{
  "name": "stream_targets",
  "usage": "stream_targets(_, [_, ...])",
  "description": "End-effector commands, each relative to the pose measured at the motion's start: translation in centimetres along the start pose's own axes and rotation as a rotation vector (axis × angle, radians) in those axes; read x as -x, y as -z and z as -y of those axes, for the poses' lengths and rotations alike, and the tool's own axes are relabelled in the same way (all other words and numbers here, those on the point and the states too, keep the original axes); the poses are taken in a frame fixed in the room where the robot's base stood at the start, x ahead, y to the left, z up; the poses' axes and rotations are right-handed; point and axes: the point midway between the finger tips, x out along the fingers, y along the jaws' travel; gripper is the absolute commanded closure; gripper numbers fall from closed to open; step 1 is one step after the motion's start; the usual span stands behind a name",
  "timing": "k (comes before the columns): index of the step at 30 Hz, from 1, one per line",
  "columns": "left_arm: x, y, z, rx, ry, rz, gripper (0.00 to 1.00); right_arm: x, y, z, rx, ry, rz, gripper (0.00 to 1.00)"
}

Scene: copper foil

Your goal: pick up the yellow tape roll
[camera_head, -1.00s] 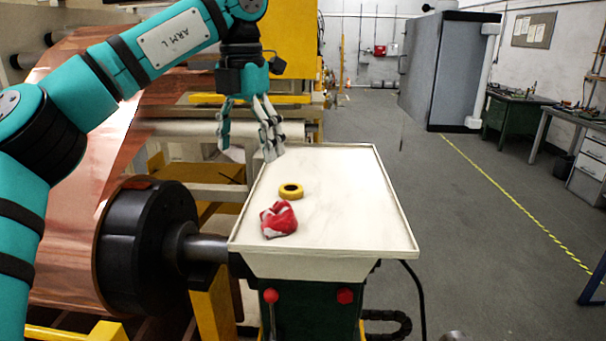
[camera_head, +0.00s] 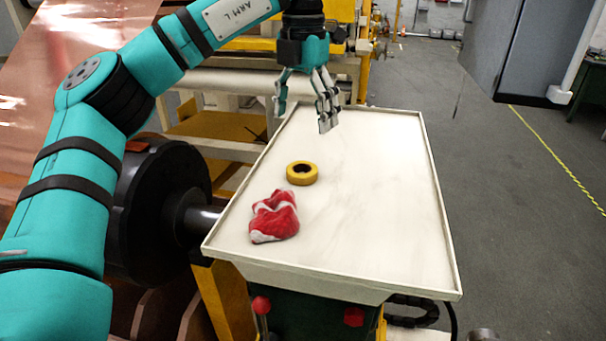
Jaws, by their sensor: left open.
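The yellow tape roll (camera_head: 302,180) lies flat on the cream tray-topped table (camera_head: 400,220), left of its middle, with its dark centre hole facing up. My left gripper (camera_head: 303,122) hangs fingers down above the far left part of the table. It is open and empty, beyond the roll in the picture and apart from it. My right gripper is not in view.
A crumpled red and white cloth (camera_head: 274,217) lies just in front of the roll, close to it. The tray has a raised rim. A black roller hub (camera_head: 160,210) and copper foil (camera_head: 60,60) stand at the left. The tray's right side is clear.

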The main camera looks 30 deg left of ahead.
Motion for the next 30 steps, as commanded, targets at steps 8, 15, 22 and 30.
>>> stream_targets(8, [-5.1,0.0,0.0,-0.001,0.001,-0.002,0.18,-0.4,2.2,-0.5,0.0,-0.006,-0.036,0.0])
stream_targets(15, [-6.5,0.1,-0.1,0.0,0.001,-0.001,0.18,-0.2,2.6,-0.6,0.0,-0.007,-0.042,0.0])
stream_targets(22, [-9.3,0.2,-0.3,0.001,0.0,-0.003,0.18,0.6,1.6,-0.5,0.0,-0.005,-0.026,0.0])
stream_targets(30, [-11.1,0.2,-0.3,0.0,0.0,0.001,0.18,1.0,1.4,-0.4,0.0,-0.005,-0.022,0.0])
